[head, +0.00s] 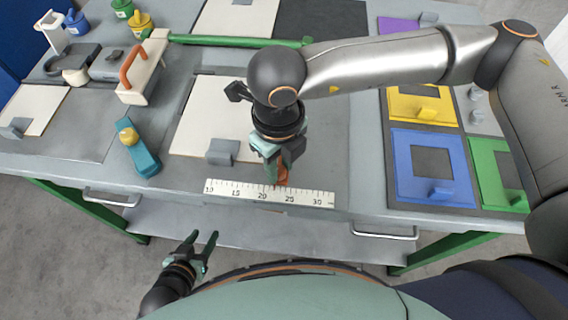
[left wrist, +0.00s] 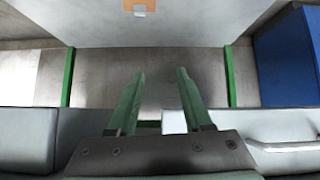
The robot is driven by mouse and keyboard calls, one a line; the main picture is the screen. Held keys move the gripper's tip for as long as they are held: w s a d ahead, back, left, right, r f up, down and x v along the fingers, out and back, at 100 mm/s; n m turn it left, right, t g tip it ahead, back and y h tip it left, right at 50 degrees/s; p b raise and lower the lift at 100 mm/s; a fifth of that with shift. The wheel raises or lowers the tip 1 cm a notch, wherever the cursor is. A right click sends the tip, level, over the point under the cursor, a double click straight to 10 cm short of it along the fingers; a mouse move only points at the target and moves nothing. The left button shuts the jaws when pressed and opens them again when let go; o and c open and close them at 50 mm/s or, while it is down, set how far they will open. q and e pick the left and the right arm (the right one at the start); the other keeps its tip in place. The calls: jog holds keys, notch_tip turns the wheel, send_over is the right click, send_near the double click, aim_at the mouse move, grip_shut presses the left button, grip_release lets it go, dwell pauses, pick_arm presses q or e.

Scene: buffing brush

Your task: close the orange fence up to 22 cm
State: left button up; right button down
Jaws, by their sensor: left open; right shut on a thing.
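The orange fence (head: 281,173) is a small upright orange piece at the back edge of the white ruler (head: 230,190). It stands between the 20 and 25 marks, nearer 25 as I see it. My right gripper (head: 277,165) points down from above and is shut on the fence, hiding much of it. My left gripper (head: 205,243) is open and empty in front of the table, low and to the left of the ruler. Its two green fingers (left wrist: 157,95) show apart with nothing between them in the left wrist view.
The grey table (head: 350,185) has a cream panel with a grey block (head: 222,152) left of the fence. A teal brush with a yellow knob (head: 138,148) lies further left. Blue (head: 400,165), yellow and green frames lie at right. Handles stick out at the front edge.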

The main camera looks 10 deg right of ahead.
jog(key=c, duration=0.6)
grip_release()
jog(key=shift+r, duration=0.1)
notch_tip(320, 180, up, 12)
jog(key=shift+r, duration=0.2)
